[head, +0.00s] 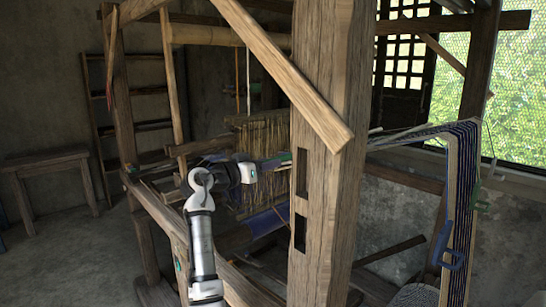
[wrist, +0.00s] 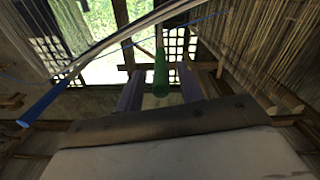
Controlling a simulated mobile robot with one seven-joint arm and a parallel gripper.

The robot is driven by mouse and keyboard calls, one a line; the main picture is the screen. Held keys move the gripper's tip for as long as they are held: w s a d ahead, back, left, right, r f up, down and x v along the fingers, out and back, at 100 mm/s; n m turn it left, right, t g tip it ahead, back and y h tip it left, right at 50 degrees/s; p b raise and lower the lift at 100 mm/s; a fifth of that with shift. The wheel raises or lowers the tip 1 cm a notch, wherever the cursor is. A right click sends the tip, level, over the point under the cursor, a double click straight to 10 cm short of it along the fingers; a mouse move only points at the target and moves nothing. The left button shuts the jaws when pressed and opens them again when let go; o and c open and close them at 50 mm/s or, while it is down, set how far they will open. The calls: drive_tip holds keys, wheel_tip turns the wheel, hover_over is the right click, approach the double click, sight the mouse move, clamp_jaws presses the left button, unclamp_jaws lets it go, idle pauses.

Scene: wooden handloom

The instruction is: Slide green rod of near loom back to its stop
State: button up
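In the wrist view the green rod (wrist: 161,76) points toward the camera, its rounded end in the gap between the two dark purplish fingers of my gripper (wrist: 159,84). The fingers stand apart, with a visible gap on each side of the rod. I cannot tell how deep the rod reaches between them. In the head view my gripper (head: 249,173) is inside the near loom (head: 152,205), beside the hanging warp threads (head: 262,137). There the green rod cannot be made out, and its stop cannot be identified in either view.
A thick wooden post (head: 333,150) with a slanted brace (head: 280,72) stands right of my arm and hides part of the loom. A blue-handled rod (wrist: 45,105) lies left in the wrist view. Striped cloth (head: 462,190) hangs at right.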

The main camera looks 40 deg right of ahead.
drive_tip(key=shift+w+d+p, duration=0.15)
drive_tip(key=shift+d+p, duration=0.15)
drive_tip(key=shift+d, duration=1.05)
drive_tip(key=shift+c, duration=0.5)
clamp_jaws()
